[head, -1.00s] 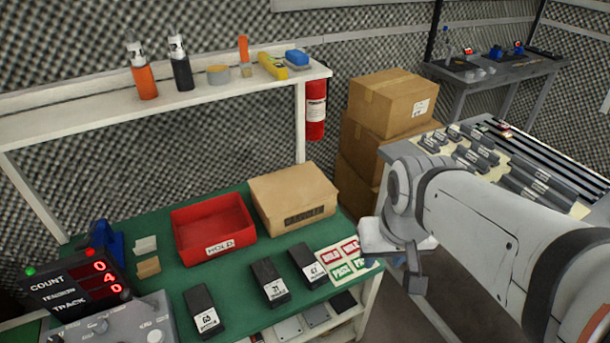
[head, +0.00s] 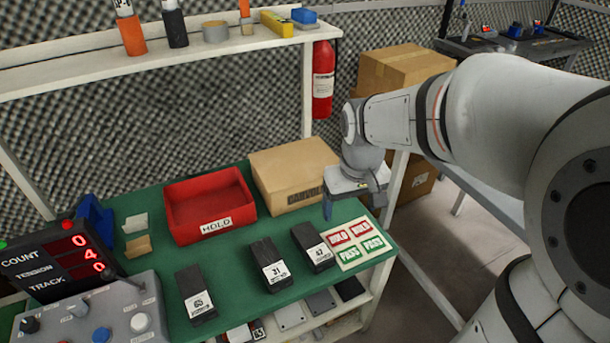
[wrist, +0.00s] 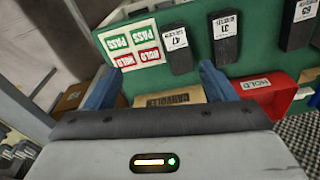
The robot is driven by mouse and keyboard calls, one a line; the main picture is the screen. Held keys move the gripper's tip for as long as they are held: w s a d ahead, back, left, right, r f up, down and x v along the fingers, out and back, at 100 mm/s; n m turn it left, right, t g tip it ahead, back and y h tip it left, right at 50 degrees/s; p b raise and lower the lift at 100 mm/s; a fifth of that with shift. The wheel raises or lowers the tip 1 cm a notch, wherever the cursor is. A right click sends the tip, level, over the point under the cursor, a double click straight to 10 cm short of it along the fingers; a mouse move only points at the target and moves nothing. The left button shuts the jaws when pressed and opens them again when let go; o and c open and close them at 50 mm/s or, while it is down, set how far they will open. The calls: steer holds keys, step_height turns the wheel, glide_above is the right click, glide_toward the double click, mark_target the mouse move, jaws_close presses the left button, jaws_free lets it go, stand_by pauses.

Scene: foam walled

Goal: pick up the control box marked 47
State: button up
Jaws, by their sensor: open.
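The control box marked 47 (head: 312,247) is a dark box with a white label. It lies on the green bench, right of the box marked 31 (head: 270,265) and left of the sticker sheet. In the wrist view the box marked 47 (wrist: 177,48) shows ahead, above and between my fingertips. My gripper (head: 328,208) is over the bench's right part, behind the box and beside the cardboard carton. In the wrist view its two blue fingers (wrist: 160,75) are spread wide with nothing between them. It does not touch the box marked 47.
A box marked 63 (head: 195,293) lies further left. The red HOLD bin (head: 208,204) and carton (head: 292,172) stand behind. The HOLD and PASS sheet (head: 355,245) lies at the right edge. A shelf (head: 160,54) hangs above, with a fire extinguisher (head: 323,85) at its end.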

mark_target(312, 242)
steer(key=shift+o, duration=0.6)
steer(key=w+a+f+b, duration=0.2)
steer(key=w+f, duration=0.1)
steer(key=f, duration=0.2)
steer(key=w+a+f+n+b, duration=0.1)
steer(key=w+a+f+b, duration=0.1)
steer(key=f, duration=0.4)
steer(key=w+a+f+n+g+b, duration=0.1)
steer(key=w+a+f+b, duration=0.1)
steer(key=f, duration=0.4)
steer(key=shift+w+b, duration=0.9)
steer(key=shift+w, duration=0.4)
steer(key=f, duration=0.2)
steer(key=shift+w+a+f+n+b, duration=0.2)
steer(key=shift+a+f+n+b, duration=0.1)
steer(key=shift+b, duration=0.1)
step_height(312, 242, down, 6)
steer(key=shift+s+r+b, duration=0.1)
steer(key=shift+s+b, duration=0.05)
steer(key=shift+b, duration=0.9)
steer(key=shift+c, duration=0.2)
steer(key=c, duration=1.2)
